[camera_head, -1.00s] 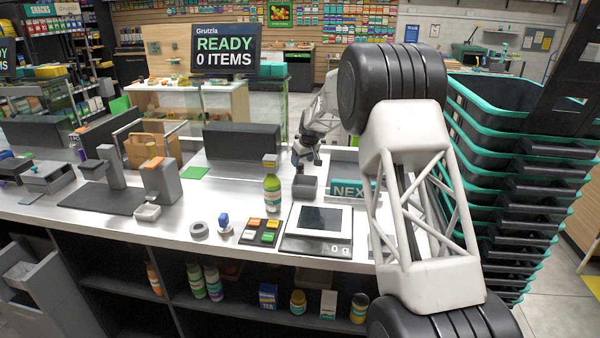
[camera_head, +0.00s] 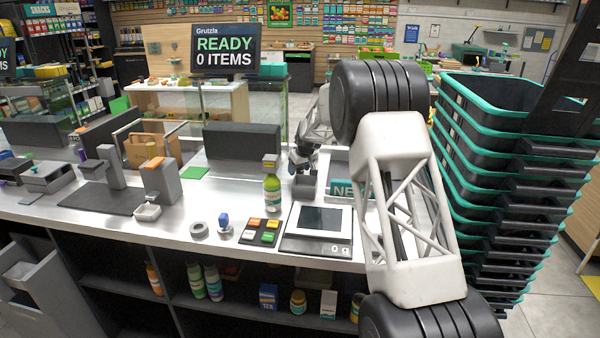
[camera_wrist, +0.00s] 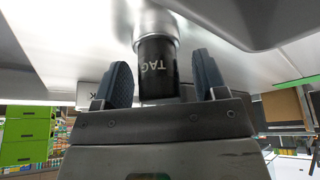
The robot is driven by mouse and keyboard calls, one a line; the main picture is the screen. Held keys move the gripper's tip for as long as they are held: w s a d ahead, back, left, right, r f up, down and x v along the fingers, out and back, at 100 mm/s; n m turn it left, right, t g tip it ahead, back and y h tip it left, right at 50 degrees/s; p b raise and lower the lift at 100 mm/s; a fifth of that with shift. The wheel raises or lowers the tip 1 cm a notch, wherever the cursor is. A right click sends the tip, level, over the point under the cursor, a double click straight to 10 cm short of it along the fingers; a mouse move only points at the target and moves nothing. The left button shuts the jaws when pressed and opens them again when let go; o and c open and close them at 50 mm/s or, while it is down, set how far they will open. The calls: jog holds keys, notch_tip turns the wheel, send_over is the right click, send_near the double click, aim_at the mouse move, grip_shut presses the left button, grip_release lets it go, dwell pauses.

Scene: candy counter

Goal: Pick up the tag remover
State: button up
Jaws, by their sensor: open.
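The tag remover (camera_wrist: 157,72) is a dark cylinder marked TAG with a pale metal part at one end. In the wrist view it shows between my two blue-grey fingers, with a gap on each side. My gripper (camera_wrist: 163,80) is open and not closed on it. In the head view a dark grey cylinder (camera_head: 305,187), which looks like the same tag remover, stands on the white counter.
A green-labelled bottle (camera_head: 272,194) stands close to its left. A screen unit (camera_head: 319,228) and a coloured button pad (camera_head: 261,232) lie nearer. Stacked baskets (camera_head: 490,160) rise at the far right.

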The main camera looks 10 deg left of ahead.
dwell(0.4)
jog(key=c, duration=0.8)
jog(key=shift+r, duration=0.15)
jog(key=shift+r, duration=4.9)
jog(key=s+a+r, duration=0.2)
jog(key=s+r, duration=0.3)
jog(key=s, duration=0.2)
jog(key=s+a+r, duration=0.2)
jog(key=s+r, duration=0.3)
jog(key=s, duration=0.3)
jog(key=s+a+r, duration=0.2)
jog(key=s+r, duration=0.3)
jog(key=s, duration=0.2)
jog(key=shift+s+r, duration=0.25)
jog(key=shift+s, duration=0.1)
